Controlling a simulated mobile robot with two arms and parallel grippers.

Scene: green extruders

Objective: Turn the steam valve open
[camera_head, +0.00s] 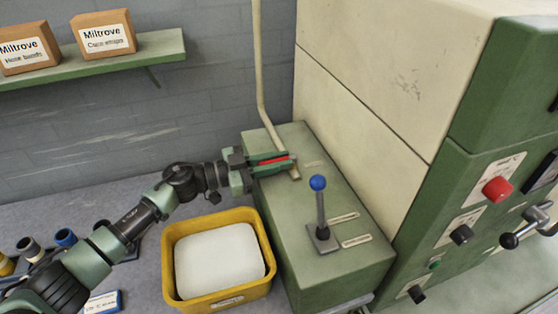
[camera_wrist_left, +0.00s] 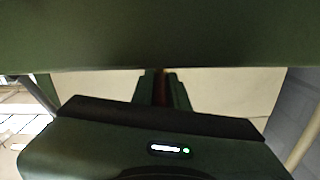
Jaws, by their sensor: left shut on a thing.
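The steam valve shows as a red handle (camera_head: 272,161) beside the cream pipe (camera_head: 261,70) above the top of the green cabinet. My left gripper (camera_head: 280,161) is shut on this red handle, with one finger on either side of it. The valve body is mostly hidden by the fingers. In the left wrist view the two green fingers (camera_wrist_left: 162,90) stand close together with a dark reddish strip between them. My right gripper is in neither view.
A lever with a blue knob (camera_head: 317,183) stands on the green cabinet (camera_head: 335,265). The tall machine (camera_head: 390,90) rises at right. A shelf (camera_head: 160,45) with boxes hangs at upper left.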

